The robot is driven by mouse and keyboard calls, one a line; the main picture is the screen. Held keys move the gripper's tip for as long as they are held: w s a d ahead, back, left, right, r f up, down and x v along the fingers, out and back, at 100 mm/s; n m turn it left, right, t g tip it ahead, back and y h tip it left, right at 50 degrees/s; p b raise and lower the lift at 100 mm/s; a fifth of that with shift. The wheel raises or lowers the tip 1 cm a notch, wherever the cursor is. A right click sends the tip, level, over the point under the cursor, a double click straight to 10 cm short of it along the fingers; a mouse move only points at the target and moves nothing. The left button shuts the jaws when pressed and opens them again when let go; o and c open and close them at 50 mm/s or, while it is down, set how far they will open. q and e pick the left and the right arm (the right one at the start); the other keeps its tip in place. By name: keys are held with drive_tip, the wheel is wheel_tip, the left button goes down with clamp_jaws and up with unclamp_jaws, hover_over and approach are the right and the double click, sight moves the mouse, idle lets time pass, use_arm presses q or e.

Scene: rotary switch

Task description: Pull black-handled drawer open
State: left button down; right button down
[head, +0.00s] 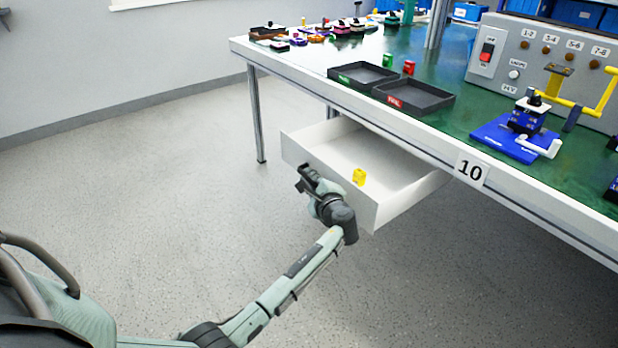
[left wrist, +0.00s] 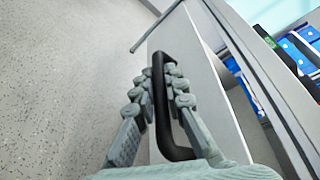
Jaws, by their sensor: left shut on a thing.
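The white drawer (head: 372,206) under the workbench stands pulled out, with its inside in view. A small yellow block (head: 359,177) is inside it, near the front panel. My left gripper (head: 305,178) is at the drawer's front, where the arm partly hides the handle in the head view. In the left wrist view the black handle (left wrist: 172,130) runs between the fingers of my left gripper (left wrist: 162,90), which is shut on it. The white drawer front (left wrist: 215,110) is beside the handle. My right gripper is in neither view.
The green-topped workbench (head: 300,62) carries two black trays (head: 412,95), a blue fixture (head: 505,140) and a grey control panel (head: 540,65). A bench leg (head: 256,112) stands left of the drawer. The speckled floor (head: 150,190) in front is clear.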

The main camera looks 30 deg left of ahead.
use_arm(q)
drive_tip(key=shift+s+a, duration=0.15)
drive_tip(key=shift+s, duration=0.3)
drive_tip(key=c, duration=1.9)
unclamp_jaws()
drive_tip(key=shift+o, duration=0.2)
drive_tip(key=v, duration=1.2)
drive_tip(key=s+a+f+n+g+h, duration=0.1)
drive_tip(key=s+f+n+g+h, duration=0.15)
drive_tip(key=s+f, duration=0.6)
drive_tip(key=s+a+f+n+g+h, duration=0.15)
drive_tip(key=s+f+n+h, duration=0.35)
drive_tip(key=f, duration=0.6)
drive_tip(key=s+d+f+n+g+h, duration=0.1)
drive_tip(key=s+d+f+n, duration=0.1)
drive_tip(key=s, duration=0.5)
drive_tip(key=s+d+f+n+g+h, duration=0.2)
drive_tip(key=s+f, duration=0.3)
drive_tip(key=s, duration=0.3)
drive_tip(key=shift+n, duration=0.85)
